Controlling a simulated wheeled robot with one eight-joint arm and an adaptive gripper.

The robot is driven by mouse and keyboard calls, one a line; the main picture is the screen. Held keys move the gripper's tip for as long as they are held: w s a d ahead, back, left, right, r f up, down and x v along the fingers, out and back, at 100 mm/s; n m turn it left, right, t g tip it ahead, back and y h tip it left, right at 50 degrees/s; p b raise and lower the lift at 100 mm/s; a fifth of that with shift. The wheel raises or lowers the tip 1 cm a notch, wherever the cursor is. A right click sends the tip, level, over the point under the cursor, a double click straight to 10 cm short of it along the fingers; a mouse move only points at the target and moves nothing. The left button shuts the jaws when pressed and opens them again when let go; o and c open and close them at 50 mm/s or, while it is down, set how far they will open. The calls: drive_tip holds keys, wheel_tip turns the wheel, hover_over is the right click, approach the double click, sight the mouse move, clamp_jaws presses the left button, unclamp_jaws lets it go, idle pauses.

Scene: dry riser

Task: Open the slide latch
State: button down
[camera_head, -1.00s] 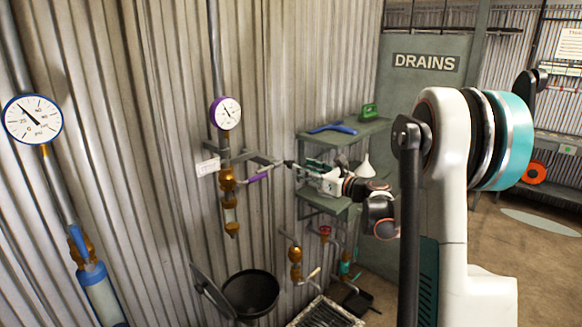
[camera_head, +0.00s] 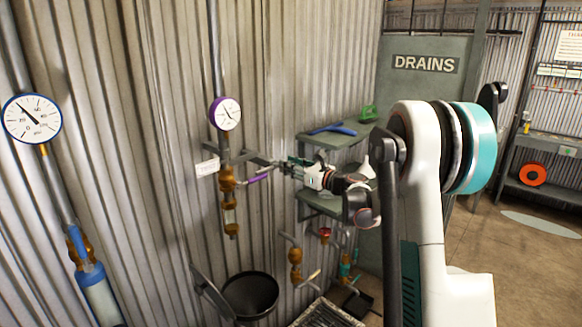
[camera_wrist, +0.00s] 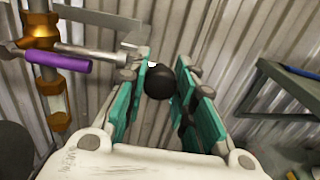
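The slide latch shows as a grey bracket and bar (camera_head: 255,157) on the wall, right of a brass valve. In the wrist view, the bar (camera_wrist: 100,17) bends down at its right end, and a metal rod (camera_wrist: 98,53) runs below it. A round black knob (camera_wrist: 159,83) sits between the fingers of my gripper (camera_wrist: 163,75). The fingers stand apart on either side of it. The knob looks close to the left pad; firm contact cannot be made out. In the head view my gripper (camera_head: 290,167) reaches in from the right at the latch's right end.
A purple-handled lever (camera_wrist: 58,62) on the brass valve (camera_head: 227,182) lies just left of my gripper. A purple-rimmed gauge (camera_head: 225,113) is above. A shelf (camera_head: 345,140) with a blue tool stands behind to the right. A black bin (camera_head: 250,293) is below.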

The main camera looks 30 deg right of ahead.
drive_tip(key=w+d, duration=0.2)
drive_tip(key=d, duration=0.3)
drive_tip(key=shift+d, duration=0.35)
drive_tip(key=c, duration=1.3)
unclamp_jaws()
drive_tip(key=shift+s, duration=0.1)
drive_tip(key=v, duration=1.1)
drive_tip(key=shift+s+d, duration=0.15)
drive_tip(key=shift+s, duration=0.25)
